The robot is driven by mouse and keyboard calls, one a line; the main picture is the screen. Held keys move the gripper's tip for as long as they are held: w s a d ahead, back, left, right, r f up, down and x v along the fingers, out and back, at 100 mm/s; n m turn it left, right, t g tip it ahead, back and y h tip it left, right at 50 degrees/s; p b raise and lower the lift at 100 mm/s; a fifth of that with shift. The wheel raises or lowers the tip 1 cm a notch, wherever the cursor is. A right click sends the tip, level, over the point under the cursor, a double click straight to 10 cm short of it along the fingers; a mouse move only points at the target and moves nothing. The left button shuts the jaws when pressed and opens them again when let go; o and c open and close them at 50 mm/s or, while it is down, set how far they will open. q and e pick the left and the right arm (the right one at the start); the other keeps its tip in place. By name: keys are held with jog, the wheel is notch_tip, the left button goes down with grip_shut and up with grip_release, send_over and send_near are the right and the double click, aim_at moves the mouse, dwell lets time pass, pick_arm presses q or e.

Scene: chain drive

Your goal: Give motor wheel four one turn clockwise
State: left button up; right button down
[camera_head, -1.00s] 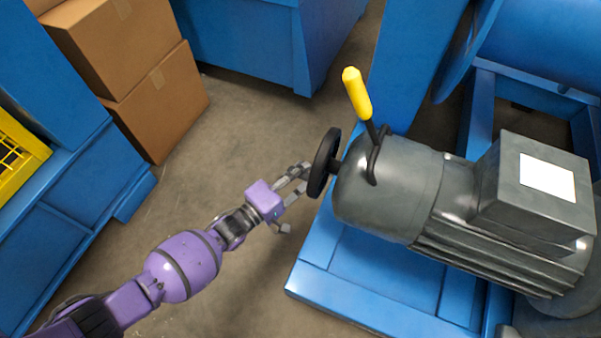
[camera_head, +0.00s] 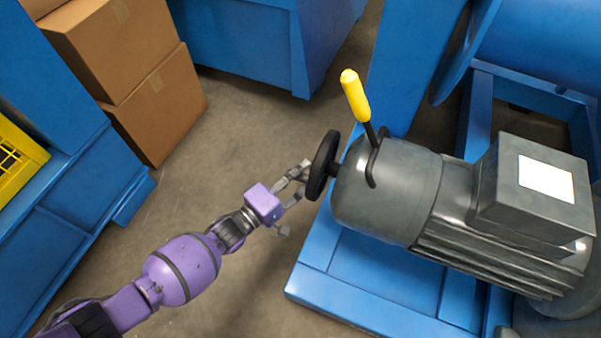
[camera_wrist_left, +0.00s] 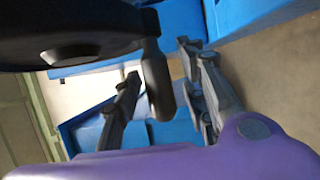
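The black hand wheel (camera_head: 321,165) stands on the left end of the grey motor (camera_head: 390,190). In the left wrist view the wheel (camera_wrist_left: 70,35) fills the upper left, with a dark knob-like handle (camera_wrist_left: 158,85) pointing down from its rim. My left gripper (camera_head: 297,184) is at the wheel's left face. In the left wrist view its fingers (camera_wrist_left: 165,95) are spread, with the handle between them. A gap shows on the right of the handle; whether the left finger touches it I cannot tell. My right gripper is not in view.
A lever with a yellow grip (camera_head: 356,95) rises behind the wheel, close to it. A blue frame (camera_head: 370,280) carries the motor. Cardboard boxes (camera_head: 160,110) and a yellow crate (camera_head: 18,160) are on the left. The floor (camera_head: 230,130) around the left arm is clear.

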pick_arm(q)
jog(key=v, duration=1.2)
